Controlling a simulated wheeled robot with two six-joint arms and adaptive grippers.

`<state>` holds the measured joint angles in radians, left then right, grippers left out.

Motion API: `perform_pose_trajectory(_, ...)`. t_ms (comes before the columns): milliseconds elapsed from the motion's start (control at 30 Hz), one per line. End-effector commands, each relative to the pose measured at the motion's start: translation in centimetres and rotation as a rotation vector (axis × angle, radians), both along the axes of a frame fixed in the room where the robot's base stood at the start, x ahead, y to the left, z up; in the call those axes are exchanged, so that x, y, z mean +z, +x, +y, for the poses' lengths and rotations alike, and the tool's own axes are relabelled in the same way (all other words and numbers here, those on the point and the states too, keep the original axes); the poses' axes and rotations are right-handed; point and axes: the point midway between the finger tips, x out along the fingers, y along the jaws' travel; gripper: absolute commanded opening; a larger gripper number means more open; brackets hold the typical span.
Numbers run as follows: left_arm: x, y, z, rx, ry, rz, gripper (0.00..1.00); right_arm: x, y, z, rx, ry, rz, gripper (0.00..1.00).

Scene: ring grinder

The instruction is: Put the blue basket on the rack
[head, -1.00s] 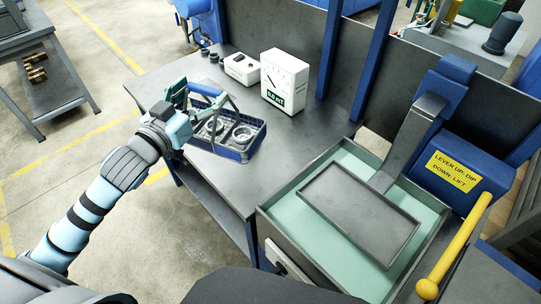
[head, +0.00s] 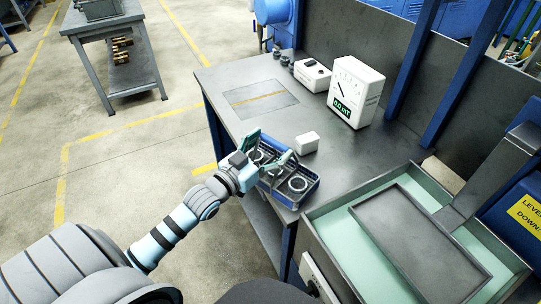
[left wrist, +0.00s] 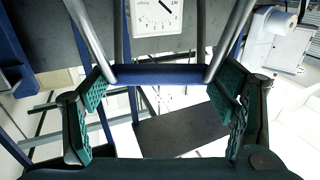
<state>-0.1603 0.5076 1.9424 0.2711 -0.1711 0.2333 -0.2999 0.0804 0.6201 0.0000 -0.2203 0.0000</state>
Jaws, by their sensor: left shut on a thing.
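The blue basket (head: 310,194) holds metal rings (head: 298,183) and is at the front edge of the bench, in the head view. Whether it touches the bench top or hangs just above it, I cannot tell. My left gripper (head: 264,153) is shut on its handle, above the basket. In the left wrist view the blue handle bar (left wrist: 160,75) spans between the green finger pads, with metal struts rising from it. The dark flat rack (head: 415,235) is in the pale green tank at the right, with nothing on it. My right gripper is not in view.
A white block (head: 305,143) is close behind the basket. A white meter (head: 356,92) and a white box (head: 312,75) stand farther back. The tank's grey wall (head: 350,200) rises between basket and rack. The bench's marked panel (head: 260,99) is clear.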

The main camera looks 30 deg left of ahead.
Motion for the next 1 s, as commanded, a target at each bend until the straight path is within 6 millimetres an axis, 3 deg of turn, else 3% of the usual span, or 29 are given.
perform_pose_trajectory(33,-0.8,0.0,0.0,-0.001,-0.001,-0.004,0.18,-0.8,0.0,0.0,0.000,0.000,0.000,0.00)
perform_pose_trajectory(367,-0.8,0.0,0.0,-0.001,0.000,-0.004,0.18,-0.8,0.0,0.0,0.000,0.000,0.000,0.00)
perform_pose_trajectory(400,-0.9,0.0,0.0,0.000,0.000,0.000,0.83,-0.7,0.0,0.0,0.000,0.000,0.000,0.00)
perform_pose_trajectory(500,-0.9,0.0,0.0,0.000,0.000,0.000,0.98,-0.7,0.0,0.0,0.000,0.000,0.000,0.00)
perform_pose_trajectory(867,-0.7,0.0,0.0,0.000,0.000,0.000,0.98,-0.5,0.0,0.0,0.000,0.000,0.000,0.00)
perform_pose_trajectory(1000,-0.2,-0.6,0.2,0.005,-0.001,0.002,0.98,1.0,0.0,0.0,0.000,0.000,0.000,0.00)
